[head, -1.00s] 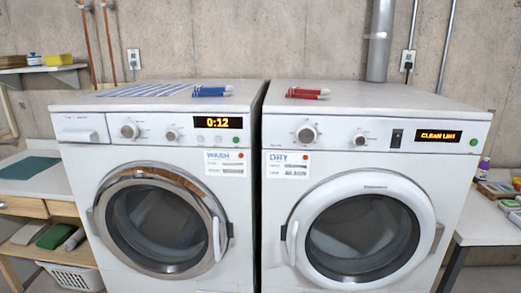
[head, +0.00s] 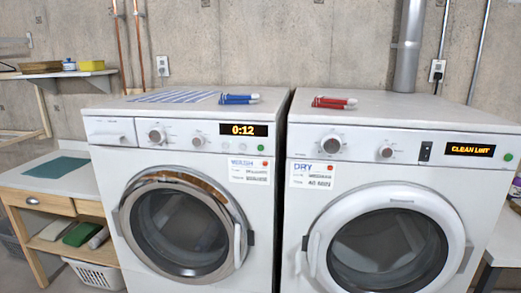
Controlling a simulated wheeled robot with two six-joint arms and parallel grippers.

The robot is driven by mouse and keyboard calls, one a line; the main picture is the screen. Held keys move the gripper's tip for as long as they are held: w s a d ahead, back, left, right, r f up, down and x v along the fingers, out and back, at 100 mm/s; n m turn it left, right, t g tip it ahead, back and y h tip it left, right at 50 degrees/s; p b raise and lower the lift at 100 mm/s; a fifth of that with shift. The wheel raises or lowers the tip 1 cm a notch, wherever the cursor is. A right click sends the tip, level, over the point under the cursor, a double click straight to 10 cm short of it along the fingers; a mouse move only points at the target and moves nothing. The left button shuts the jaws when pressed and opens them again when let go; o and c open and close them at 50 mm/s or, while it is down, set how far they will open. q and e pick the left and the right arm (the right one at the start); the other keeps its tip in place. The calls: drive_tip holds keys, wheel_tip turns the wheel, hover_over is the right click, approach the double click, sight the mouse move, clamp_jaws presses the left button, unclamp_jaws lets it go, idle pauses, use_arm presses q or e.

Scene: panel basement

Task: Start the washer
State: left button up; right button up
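The washer (head: 110,165) stands left of centre, a white front-loader with a paper label reading WASH. Its display (head: 243,129) shows 0:12 in orange. Two knobs (head: 157,136) sit on its panel, and a small green button (head: 260,148) is at the panel's right end. Its round chrome-rimmed door (head: 180,230) looks closed, with dark cloth-like shapes behind the glass. Neither of my grippers is in view.
The dryer (head: 300,215), labelled DRY, stands close on the right; its display (head: 470,149) reads CLEAN LINT. Blue markers (head: 238,99) and red markers (head: 333,103) lie on the machine tops. A wooden bench (head: 40,190) stands left, with a white basket (head: 95,274) beneath.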

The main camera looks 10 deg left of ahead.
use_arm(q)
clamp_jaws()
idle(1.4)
